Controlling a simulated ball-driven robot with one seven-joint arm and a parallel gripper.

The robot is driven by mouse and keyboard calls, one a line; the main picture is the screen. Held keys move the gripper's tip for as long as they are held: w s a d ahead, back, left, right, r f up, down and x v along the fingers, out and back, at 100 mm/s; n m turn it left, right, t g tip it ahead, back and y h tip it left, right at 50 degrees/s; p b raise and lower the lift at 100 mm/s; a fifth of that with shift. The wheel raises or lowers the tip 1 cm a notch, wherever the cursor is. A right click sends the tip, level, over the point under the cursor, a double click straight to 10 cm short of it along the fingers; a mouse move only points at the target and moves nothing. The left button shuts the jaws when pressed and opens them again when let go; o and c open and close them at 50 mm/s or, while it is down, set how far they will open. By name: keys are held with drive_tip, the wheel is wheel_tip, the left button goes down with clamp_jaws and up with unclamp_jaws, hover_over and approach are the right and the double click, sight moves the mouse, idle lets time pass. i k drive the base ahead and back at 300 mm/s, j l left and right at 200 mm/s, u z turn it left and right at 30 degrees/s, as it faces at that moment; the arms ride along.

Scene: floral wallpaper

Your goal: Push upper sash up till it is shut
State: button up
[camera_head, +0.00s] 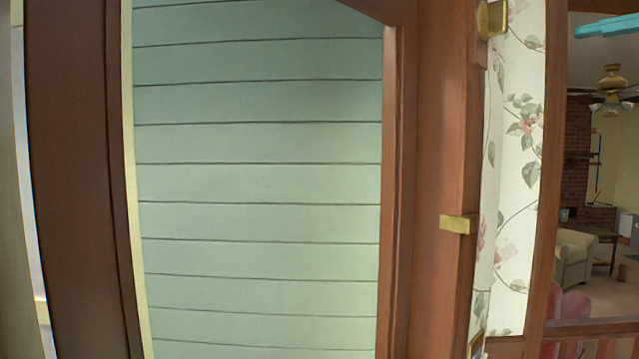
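A brown wooden frame (425,200) stands close in front of me, around a panel of pale green horizontal boards (258,180). A slanted brown edge (372,8) cuts across the top right of the boards; I cannot tell whether it belongs to the upper sash. No sash can be made out for certain, nor whether it is open or shut. My gripper is not in view.
A brass fitting (458,224) sits on the right post, and another (491,18) is above it. Floral wallpaper (520,170) lies right of the frame. Beyond are a pale armchair (574,256), a ceiling fan (612,85) and a wooden railing (590,332).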

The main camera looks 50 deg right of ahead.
sight(73, 67)
drive_tip(key=k+j, duration=0.8)
drive_tip(key=j, duration=0.1)
